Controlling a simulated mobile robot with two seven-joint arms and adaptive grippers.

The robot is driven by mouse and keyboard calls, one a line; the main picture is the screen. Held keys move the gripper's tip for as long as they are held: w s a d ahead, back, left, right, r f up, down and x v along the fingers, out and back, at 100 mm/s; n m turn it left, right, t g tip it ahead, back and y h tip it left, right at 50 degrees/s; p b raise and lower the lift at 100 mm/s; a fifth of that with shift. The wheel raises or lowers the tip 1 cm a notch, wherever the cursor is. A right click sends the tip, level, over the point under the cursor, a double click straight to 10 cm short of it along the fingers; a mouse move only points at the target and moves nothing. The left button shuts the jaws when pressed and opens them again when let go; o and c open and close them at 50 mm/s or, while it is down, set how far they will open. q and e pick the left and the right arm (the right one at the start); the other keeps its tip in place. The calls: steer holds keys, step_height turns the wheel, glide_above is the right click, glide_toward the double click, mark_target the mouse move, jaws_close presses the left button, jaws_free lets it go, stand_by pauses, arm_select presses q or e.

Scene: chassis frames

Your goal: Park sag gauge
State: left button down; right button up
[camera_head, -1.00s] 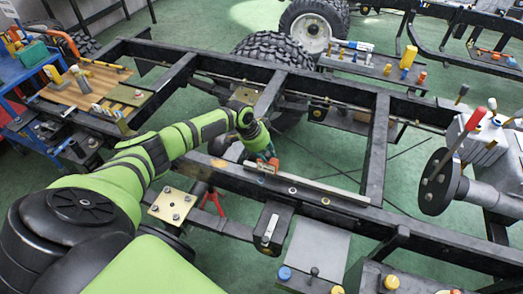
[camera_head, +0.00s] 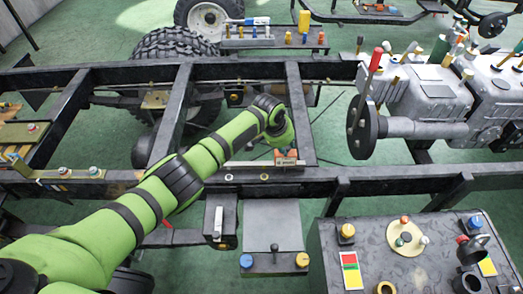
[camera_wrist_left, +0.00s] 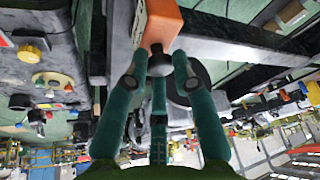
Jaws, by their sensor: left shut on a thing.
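My left gripper (camera_head: 285,146) reaches over the chassis frame's near long rail, by a cross member. It is shut on a small orange-red piece (camera_head: 291,155), which I take to be the sag gauge. In the left wrist view, my left gripper's teal fingers (camera_wrist_left: 160,62) close around a dark knob below an orange block (camera_wrist_left: 163,24) with a pale side. The block sits at or just above a pale bar (camera_head: 240,165) along the rail; I cannot tell whether they touch. The gauge's lower part is hidden in the head view. My right gripper is not in view.
A dark bench (camera_head: 325,262) with caps, rings and coloured cards stands at the front right. A grey engine block (camera_head: 430,95) with a flange and a red-tipped lever stands at the right. A small grey tray (camera_head: 272,225) is below the rail. Green floor shows between rails.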

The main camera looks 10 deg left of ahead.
arm_select(q)
steer(key=shift+w+d+r+b, duration=0.1)
steer(key=shift+w+d+b, duration=0.15)
steer(key=shift+d, duration=0.4)
steer(key=shift+w+d+r+b, duration=0.1)
steer(key=shift+w+d+b, duration=0.1)
steer(key=shift+d, duration=0.4)
steer(key=c, duration=1)
jaws_free()
steer(key=shift+f, duration=0.15)
steer(key=shift+s, duration=0.1)
steer(key=v, duration=1.2)
